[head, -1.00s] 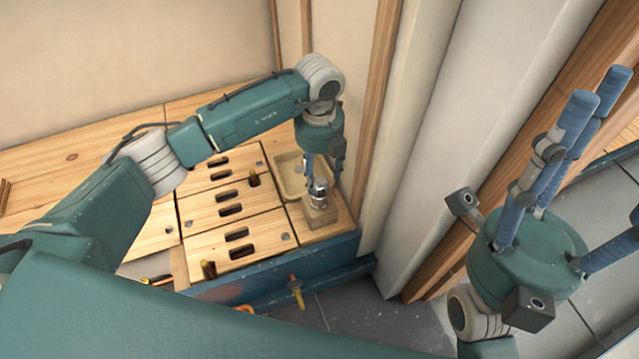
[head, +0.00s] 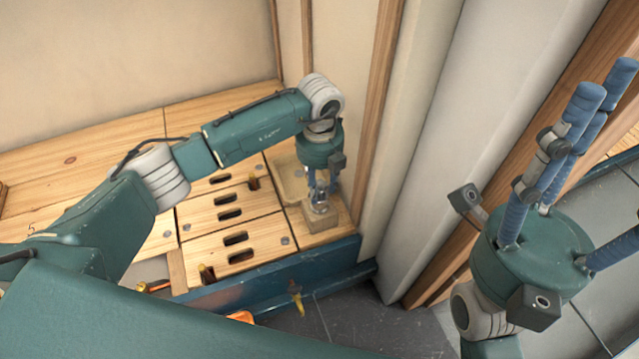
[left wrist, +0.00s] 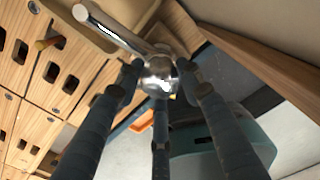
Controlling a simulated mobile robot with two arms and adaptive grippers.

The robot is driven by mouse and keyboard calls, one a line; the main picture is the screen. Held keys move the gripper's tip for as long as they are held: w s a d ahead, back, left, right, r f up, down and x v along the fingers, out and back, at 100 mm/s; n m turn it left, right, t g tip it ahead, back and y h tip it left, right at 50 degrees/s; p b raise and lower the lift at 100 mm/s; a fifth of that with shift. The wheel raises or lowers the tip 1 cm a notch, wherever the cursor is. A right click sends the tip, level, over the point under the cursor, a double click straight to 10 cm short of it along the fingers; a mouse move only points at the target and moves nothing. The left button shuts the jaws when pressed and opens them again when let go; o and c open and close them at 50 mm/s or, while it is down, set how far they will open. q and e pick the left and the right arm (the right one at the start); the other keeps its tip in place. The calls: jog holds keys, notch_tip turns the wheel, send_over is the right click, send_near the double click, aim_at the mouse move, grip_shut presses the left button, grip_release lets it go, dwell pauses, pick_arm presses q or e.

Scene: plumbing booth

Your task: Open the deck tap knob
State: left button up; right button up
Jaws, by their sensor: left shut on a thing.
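The deck tap (head: 320,207) is a small chrome fitting on a wooden block (head: 322,228) at the right front corner of the wooden deck. In the left wrist view its chrome spout (left wrist: 108,27) points to the upper left, and its round chrome knob (left wrist: 158,78) sits between my fingers. My left gripper (head: 320,192) comes down from above and is shut on the tap knob, its blue fingers around it. My right gripper (head: 570,120) is raised at the right, away from the tap; its fingers point up and look apart, with nothing between them.
A shallow beige basin (head: 288,180) lies just behind the tap. Slotted wooden panels (head: 235,225) cover the deck to the left. A wall and wooden post (head: 378,95) stand close on the right. A blue beam (head: 270,274) runs along the deck's front, with a yellow-handled valve (head: 296,300).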

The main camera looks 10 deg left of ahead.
aim_at(319, 184)
pick_arm(q)
jog(key=shift+w+r+n+p, duration=0.2)
jog(key=shift+r+n+p, duration=0.1)
jog(key=shift+p, duration=0.35)
jog(key=shift+f+n, duration=0.2)
jog(key=shift+n, duration=0.1)
jog(key=o, duration=1.2)
jog(key=shift+c, duration=0.2)
notch_tip(319, 184, up, 12)
